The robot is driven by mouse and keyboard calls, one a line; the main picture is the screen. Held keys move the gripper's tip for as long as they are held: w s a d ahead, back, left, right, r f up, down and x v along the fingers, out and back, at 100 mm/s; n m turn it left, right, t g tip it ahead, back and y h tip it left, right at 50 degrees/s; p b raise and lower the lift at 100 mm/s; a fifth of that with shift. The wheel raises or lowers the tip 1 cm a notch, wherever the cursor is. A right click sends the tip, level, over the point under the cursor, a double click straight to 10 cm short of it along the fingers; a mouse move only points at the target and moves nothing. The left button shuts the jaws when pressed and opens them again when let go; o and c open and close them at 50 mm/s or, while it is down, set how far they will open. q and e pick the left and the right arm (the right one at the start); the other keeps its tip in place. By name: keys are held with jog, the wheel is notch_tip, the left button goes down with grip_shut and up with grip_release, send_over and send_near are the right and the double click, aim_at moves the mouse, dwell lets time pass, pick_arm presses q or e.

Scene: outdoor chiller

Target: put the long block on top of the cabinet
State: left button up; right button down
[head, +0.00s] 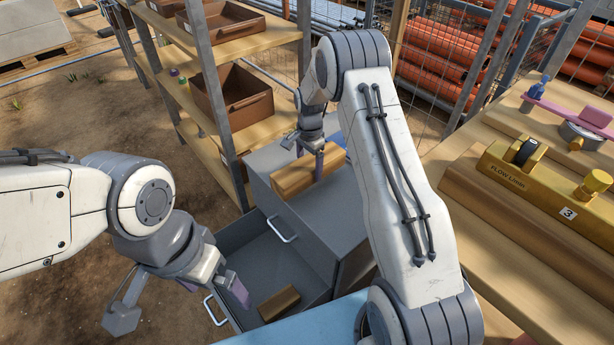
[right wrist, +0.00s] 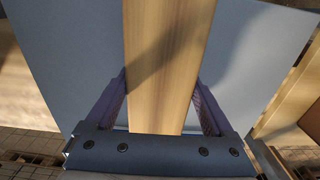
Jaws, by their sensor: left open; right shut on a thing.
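The long wooden block (head: 293,178) is at the top of the grey cabinet (head: 328,212), lying level; I cannot tell whether it touches the surface or is just above it. My right gripper (head: 312,162) is shut on it from above. In the right wrist view the block (right wrist: 163,60) runs between both purple fingers, with the grey top beneath. A drawer (head: 248,262) of the cabinet is pulled out, and a shorter wooden block (head: 279,303) lies in it. My left gripper (head: 214,290) is open and empty, by the drawer's front.
A shelf rack (head: 222,135) with brown bins (head: 232,97) stands behind the cabinet. At right, a wooden workbench (head: 480,240) holds a yellow device (head: 535,178) and a pink-handled tool (head: 565,113). A blue surface (head: 310,325) lies in front. The cabinet top before the block is clear.

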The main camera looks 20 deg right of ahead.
aim_at(309, 162)
jog(key=shift+a+f+b, duration=0.1)
jog(key=shift+f+b, duration=0.2)
jog(key=shift+f, duration=1.55)
jog(key=shift+f, duration=0.2)
grip_release()
notch_tip(309, 162, up, 12)
jog(key=shift+r+p, duration=0.2)
jog(key=shift+p, duration=0.8)
